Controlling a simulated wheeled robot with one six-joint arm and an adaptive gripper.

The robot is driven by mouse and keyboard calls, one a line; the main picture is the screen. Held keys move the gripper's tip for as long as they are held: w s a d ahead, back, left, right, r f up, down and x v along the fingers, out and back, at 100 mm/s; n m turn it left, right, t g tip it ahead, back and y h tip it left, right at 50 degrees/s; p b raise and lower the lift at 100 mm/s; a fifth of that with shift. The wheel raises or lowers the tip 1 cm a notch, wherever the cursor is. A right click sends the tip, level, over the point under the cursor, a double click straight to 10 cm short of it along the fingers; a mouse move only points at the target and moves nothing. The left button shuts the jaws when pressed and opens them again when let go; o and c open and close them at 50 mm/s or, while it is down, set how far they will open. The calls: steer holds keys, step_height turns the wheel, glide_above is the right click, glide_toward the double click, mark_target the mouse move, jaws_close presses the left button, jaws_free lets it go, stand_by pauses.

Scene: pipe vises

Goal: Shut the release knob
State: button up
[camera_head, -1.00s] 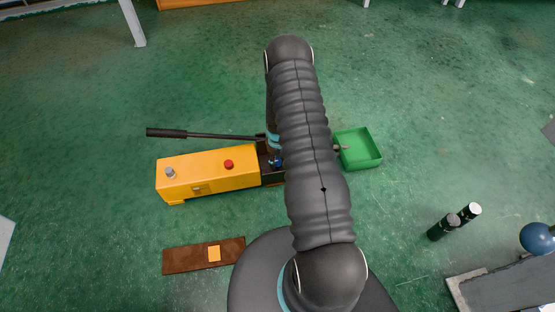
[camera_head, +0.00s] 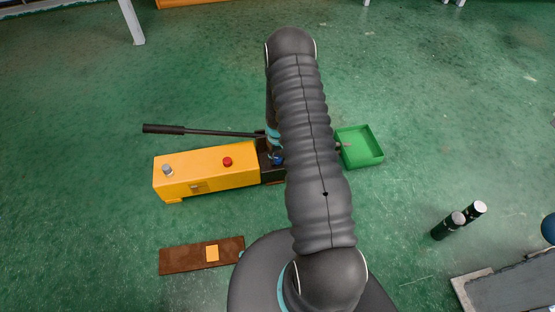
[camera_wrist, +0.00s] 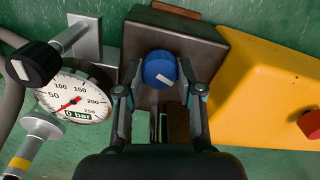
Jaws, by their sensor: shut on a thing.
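A round blue knob (camera_wrist: 160,70) with a white mark on its face sits on a dark metal block (camera_wrist: 206,50) in the wrist view. The white mark lies at a slant. My gripper (camera_wrist: 160,80) has one finger on each side of the knob and is shut on it. In the head view my arm covers most of the gripper, and only a bit of blue (camera_head: 277,158) shows at the dark end of the yellow pump body (camera_head: 210,172). A gauge (camera_wrist: 75,98) beside the block reads 0 bar.
A black knob (camera_wrist: 34,64) on a rod is left of the gripper. A red button (camera_wrist: 311,124) is on the yellow body. A long lever handle (camera_head: 185,131) reaches left.

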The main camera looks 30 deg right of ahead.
mark_target(278, 158)
steer(key=m+b, duration=0.2)
steer(key=m, duration=0.1)
steer(key=shift+f+m, duration=0.15)
steer(key=shift+m, duration=0.25)
steer(key=m+b, duration=0.1)
steer(key=m, duration=0.2)
steer(key=shift+m+b, duration=0.3)
steer(key=shift+b, duration=0.05)
steer(key=m+b, duration=0.2)
steer(key=m, duration=0.3)
steer(key=shift+m, duration=0.4)
steer(key=o, duration=1.1)
steer(key=shift+o, duration=0.2)
step_height(278, 158, up, 12)
